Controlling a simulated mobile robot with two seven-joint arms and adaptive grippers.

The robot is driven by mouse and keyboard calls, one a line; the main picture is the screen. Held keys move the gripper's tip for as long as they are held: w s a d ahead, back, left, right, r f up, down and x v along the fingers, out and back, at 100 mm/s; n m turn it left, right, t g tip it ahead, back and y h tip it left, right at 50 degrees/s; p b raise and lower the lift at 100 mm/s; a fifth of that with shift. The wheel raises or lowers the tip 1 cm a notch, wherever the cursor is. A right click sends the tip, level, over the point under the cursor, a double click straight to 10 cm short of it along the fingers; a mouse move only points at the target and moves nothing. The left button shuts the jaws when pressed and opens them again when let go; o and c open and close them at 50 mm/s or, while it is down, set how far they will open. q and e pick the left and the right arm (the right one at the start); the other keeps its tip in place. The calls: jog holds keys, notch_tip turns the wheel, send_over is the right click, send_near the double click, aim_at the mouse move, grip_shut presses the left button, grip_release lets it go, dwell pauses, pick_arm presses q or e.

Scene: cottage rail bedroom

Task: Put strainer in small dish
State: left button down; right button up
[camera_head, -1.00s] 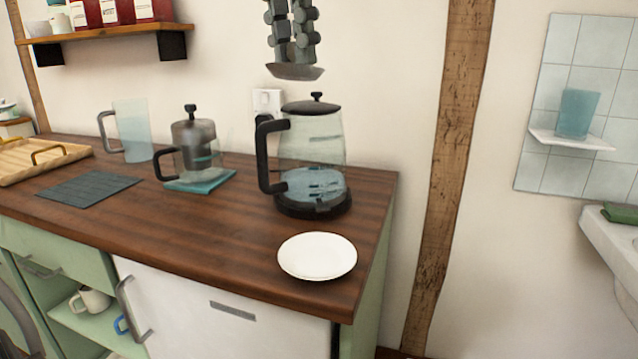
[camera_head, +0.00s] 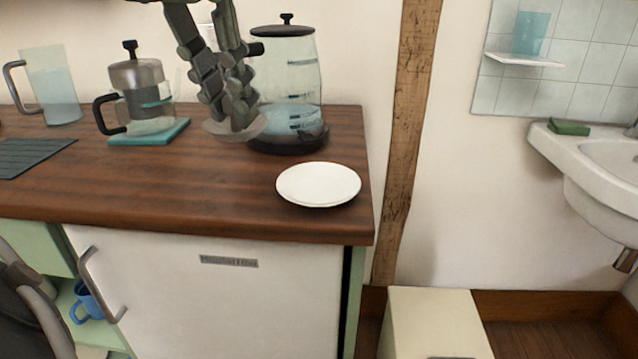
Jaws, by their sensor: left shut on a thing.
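The small dish (camera_head: 318,185) is a white round plate near the front right corner of the wooden counter. My left gripper (camera_head: 234,122) hangs over the counter, left of and behind the dish, in front of the glass kettle. It is shut on the strainer (camera_head: 217,130), a shallow grey metal bowl shape at its fingertips. The fingers hide part of the strainer. The strainer is apart from the dish. My right gripper does not show.
The glass kettle (camera_head: 290,90) stands close behind my left gripper. A French press (camera_head: 142,90) on a teal mat (camera_head: 150,133) and a glass jug (camera_head: 52,85) stand to the left. The counter (camera_head: 150,190) is clear left of the dish.

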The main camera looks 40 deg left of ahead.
pick_arm(q)
jog(key=shift+f, duration=0.25)
jog(key=w+f, duration=0.2)
jog(key=w, duration=0.1)
jog(key=w+d+f, duration=0.1)
jog(key=w+f, duration=0.1)
jog(key=w, duration=0.2)
jog(key=w+d+f, duration=0.1)
jog(key=w+f, duration=0.1)
jog(key=w, duration=0.1)
jog(key=shift+w+f, duration=0.25)
jog(key=shift+w, duration=0.05)
jog(key=shift+w+d+f, duration=0.1)
jog(key=shift+w+f, duration=0.1)
jog(key=shift+w, duration=0.1)
jog(key=shift+w+f, duration=0.1)
jog(key=shift+f, duration=0.15)
notch_tip(320, 180, down, 3)
jog(key=shift+f, duration=0.25)
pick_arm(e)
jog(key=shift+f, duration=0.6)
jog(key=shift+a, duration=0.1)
pick_arm(q)
jog(key=shift+f, duration=0.2)
jog(key=c, duration=1.4)
grip_release()
jog(key=shift+c, duration=0.2)
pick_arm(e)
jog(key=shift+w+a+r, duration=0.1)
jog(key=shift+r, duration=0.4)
